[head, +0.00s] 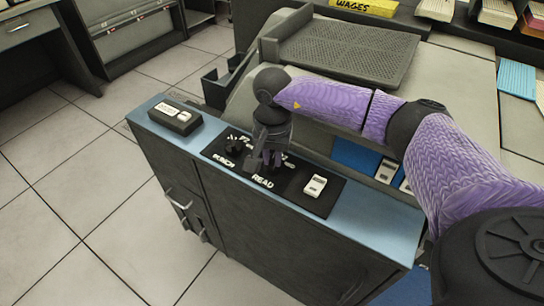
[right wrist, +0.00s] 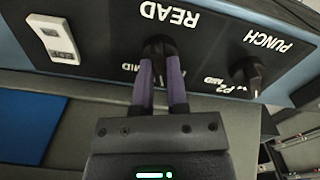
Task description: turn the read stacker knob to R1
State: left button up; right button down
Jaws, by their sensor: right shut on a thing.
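The black control panel (head: 325,207) lies on top of the cabinet, with the words READ and PUNCH in white. My right gripper (head: 271,160) reaches down onto the panel above the word READ and hides most of the knob there. In the right wrist view, the black read stacker knob (right wrist: 158,46) stands between the tips of my right gripper (right wrist: 160,68), which is shut on it. Part of the lettering around this knob is covered by the fingers, so its pointer setting cannot be read. The left gripper is not in view.
The punch knob (head: 235,145) is close to the left of my right gripper; it also shows in the right wrist view (right wrist: 246,72). A white switch (head: 315,186) is to the right. A small box with white buttons (head: 176,117) sits at the cabinet's left end. A perforated tray (head: 345,52) is behind.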

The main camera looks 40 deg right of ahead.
aim_at(272, 159)
jog(key=n, duration=0.3)
jog(key=shift+b, duration=0.3)
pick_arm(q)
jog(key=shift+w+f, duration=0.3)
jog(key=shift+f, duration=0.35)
pick_arm(e)
jog(key=shift+n, duration=1)
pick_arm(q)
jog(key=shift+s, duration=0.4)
pick_arm(e)
jog(key=c, duration=0.6)
grip_release()
jog(key=shift+c, duration=0.2)
jog(key=shift+r, duration=0.3)
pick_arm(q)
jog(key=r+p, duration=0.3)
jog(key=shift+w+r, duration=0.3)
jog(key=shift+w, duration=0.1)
pick_arm(e)
notch_tip(272, 159, up, 9)
jog(key=shift+r, duration=0.15)
